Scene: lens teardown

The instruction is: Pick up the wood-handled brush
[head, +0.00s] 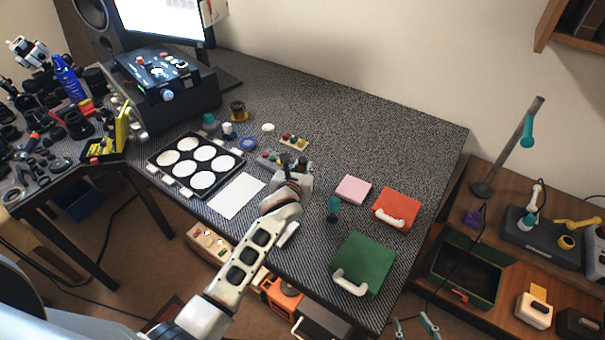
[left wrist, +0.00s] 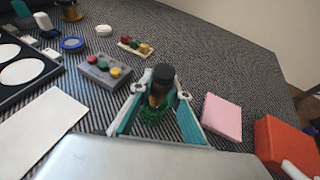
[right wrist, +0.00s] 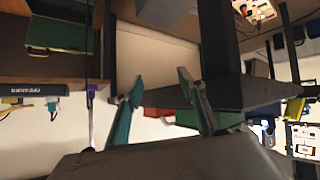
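My left gripper (head: 300,172) is low over the table's front middle. In the left wrist view its two teal-padded fingers (left wrist: 163,88) are apart. Between them stands an upright item with a dark top, a tan-brown middle (left wrist: 157,95) and a green lower part; it may be the wood-handled brush, but I cannot be sure. I see no clear contact with the fingers. In the head view my gripper mostly hides this item. My right gripper (head: 413,328) is at the bottom edge, past the table's front; its fingers (right wrist: 160,100) are apart and empty.
A pink pad (head: 353,188), red box (head: 397,208) and green box (head: 362,262) lie to the right. A small teal-and-dark item (head: 333,208) is close by. A grey button block (left wrist: 103,70), white sheet (head: 237,195) and lens tray (head: 158,163) lie left. The table's back right is clear.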

